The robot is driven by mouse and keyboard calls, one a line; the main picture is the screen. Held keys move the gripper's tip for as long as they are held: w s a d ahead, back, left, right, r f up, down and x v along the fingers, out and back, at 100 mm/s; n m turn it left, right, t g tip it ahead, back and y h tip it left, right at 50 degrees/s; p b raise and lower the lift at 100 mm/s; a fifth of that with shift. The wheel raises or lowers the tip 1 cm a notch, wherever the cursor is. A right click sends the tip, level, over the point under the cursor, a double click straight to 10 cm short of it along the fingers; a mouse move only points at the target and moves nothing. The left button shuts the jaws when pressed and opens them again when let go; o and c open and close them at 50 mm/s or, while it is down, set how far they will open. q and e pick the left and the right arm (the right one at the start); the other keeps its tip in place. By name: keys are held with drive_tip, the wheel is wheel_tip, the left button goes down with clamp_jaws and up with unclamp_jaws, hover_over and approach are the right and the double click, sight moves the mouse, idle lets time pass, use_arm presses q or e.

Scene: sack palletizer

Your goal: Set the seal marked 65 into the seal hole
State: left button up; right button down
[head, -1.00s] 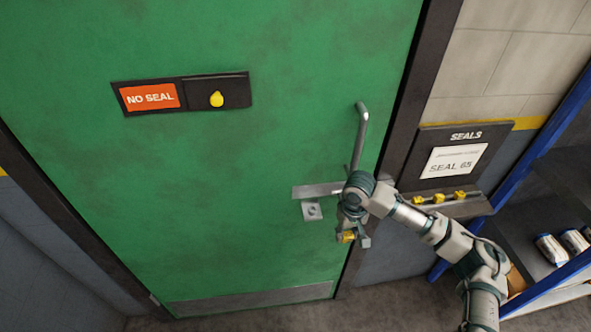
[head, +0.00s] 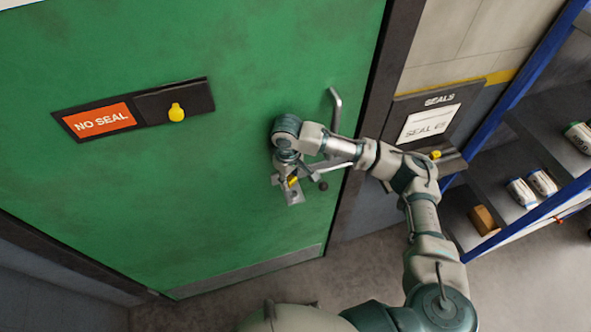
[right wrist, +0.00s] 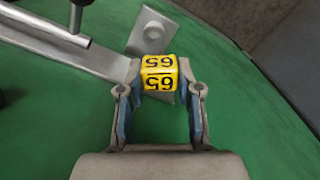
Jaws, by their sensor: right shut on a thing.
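The yellow seal marked 65 (right wrist: 158,84) is between the fingers of my right gripper (right wrist: 160,100). Its number shows upside down in the right wrist view. In the head view the right gripper (head: 291,178) is in front of the door's latch, and only a bit of the yellow seal (head: 292,182) shows. A metal plate with a round hole (right wrist: 152,32) is just beyond the seal in the right wrist view; it also shows below the gripper in the head view (head: 295,197). I cannot tell whether the seal touches the plate. My left gripper is not in view.
The seals board (head: 425,120) is right of the door, partly behind my arm. A blue-framed shelf (head: 515,200) stands farther right.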

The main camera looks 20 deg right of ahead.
sight(296, 182)
drive_tip(key=shift+w+a+f, duration=0.1)
drive_tip(key=shift+a+f, duration=0.15)
drive_tip(key=shift+d, duration=0.6)
drive_tip(key=shift+d+f, duration=0.15)
drive_tip(key=shift+d, duration=1.1)
drive_tip(key=shift+a, duration=0.65)
drive_tip(key=shift+d, duration=0.5)
drive_tip(key=shift+a, duration=0.95)
drive_tip(key=shift+d, duration=0.6)
drive_tip(key=shift+a+f, duration=0.3)
drive_tip(key=shift+f, duration=0.05)
drive_tip(key=shift+a+f, duration=0.1)
drive_tip(key=shift+f, duration=0.45)
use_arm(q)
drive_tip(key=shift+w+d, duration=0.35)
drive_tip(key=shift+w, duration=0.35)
use_arm(e)
drive_tip(key=shift+d+f, duration=0.2)
drive_tip(key=shift+d, duration=0.1)
